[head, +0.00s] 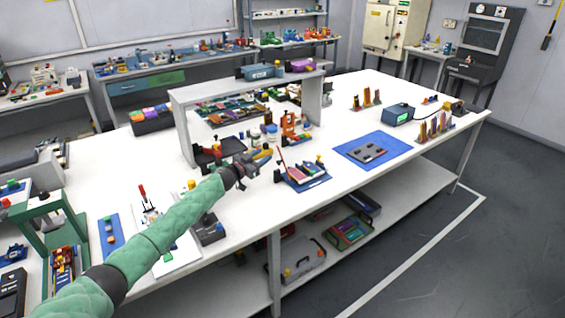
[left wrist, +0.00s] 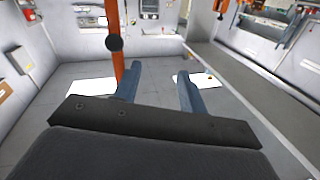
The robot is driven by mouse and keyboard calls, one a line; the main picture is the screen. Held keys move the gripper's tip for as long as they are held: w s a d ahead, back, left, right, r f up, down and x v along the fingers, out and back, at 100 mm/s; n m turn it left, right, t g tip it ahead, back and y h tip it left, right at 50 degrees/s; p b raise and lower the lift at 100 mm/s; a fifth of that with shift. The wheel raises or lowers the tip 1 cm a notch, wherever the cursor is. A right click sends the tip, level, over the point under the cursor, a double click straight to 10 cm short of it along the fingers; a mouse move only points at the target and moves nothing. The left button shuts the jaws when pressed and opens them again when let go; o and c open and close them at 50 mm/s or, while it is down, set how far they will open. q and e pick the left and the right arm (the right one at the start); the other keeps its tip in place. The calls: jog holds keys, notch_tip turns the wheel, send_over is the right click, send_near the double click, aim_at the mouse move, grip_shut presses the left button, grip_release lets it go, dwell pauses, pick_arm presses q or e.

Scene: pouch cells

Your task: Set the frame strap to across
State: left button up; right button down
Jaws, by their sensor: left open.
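A small frame-like fixture (head: 302,177) with coloured pieces stands on a blue base near the front edge of the white table. A thin red upright piece (head: 282,157) shows at its left side; I cannot tell for sure whether it is the strap. My left gripper (head: 264,163) is just left of this fixture, above the table. In the left wrist view the same gripper (left wrist: 158,84) has its two blue fingers apart, with nothing seen between them. An orange-red bar (left wrist: 116,20) with a dark round knob (left wrist: 114,44) stands beside the left finger, outside the gap. My right gripper is not in view.
A blue mat (head: 350,151) with a grey plate (head: 367,153) lies to the right. A white shelf (head: 240,89) bridges the table behind. An orange stand (head: 290,130) is behind the fixture. The tabletop between mat and shelf is mostly clear.

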aim_at(282, 160)
pick_arm(q)
jog(key=shift+w+d+f+g+h+p, duration=0.1)
jog(key=shift+d+f+g+h+p, duration=0.2)
jog(key=shift+d+f+g+h, duration=0.75)
jog(key=shift+w+d+r+g+p, duration=0.1)
jog(key=shift+d+g+p, duration=0.25)
jog(key=shift+d, duration=1.4)
jog(key=shift+w+d+f+g+h+p, duration=0.1)
jog(key=shift+d+f+g+h+p, duration=0.2)
jog(key=shift+d+f+g+h, duration=0.75)
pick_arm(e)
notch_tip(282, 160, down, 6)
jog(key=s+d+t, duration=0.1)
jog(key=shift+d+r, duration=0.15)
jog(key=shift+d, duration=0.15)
pick_arm(q)
jog(key=shift+d+r+t+y, duration=0.35)
jog(key=shift+r+y, duration=0.15)
jog(key=shift+r, duration=0.05)
grip_shut()
